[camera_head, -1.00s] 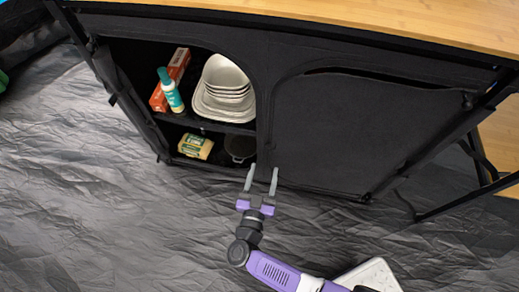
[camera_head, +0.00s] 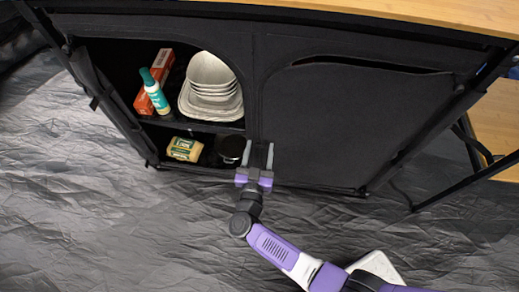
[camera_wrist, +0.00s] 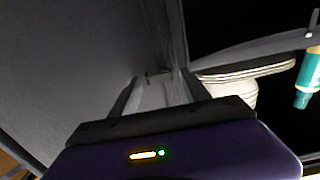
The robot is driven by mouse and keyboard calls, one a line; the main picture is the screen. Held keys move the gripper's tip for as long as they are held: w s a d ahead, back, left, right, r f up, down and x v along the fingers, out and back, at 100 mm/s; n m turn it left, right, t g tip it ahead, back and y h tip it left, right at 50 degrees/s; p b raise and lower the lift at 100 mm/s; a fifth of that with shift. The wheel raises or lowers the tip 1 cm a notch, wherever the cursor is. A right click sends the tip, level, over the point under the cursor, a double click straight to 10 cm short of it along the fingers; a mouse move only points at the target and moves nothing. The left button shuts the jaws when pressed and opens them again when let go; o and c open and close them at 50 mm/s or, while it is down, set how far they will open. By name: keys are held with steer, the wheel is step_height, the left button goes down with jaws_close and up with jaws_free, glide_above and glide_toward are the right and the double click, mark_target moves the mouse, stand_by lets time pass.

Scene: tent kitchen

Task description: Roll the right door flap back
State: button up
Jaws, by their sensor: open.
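The right door flap (camera_head: 350,125) is a dark fabric panel covering the right half of the black camp cupboard. It hangs closed, with a narrow dark gap along its curved top edge. In the wrist view the flap (camera_wrist: 60,70) fills the left side as a grey sheet. My gripper (camera_head: 258,153) is open and empty, with its two grey fingers upright at the flap's lower left edge, by the middle divider. In the wrist view the fingers (camera_wrist: 150,95) point at the divider; whether they touch the fabric I cannot tell.
The left compartment is open. It holds stacked white bowls and plates (camera_head: 211,88), a teal-capped bottle (camera_head: 154,92), an orange box (camera_head: 155,80), a yellow package (camera_head: 185,149) and a dark pot (camera_head: 231,148). A wooden top (camera_head: 400,14) lies above. The wrinkled grey floor (camera_head: 100,220) in front is clear.

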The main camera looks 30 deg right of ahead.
jaws_close()
steer(key=shift+a, duration=0.2)
stand_by(1.1)
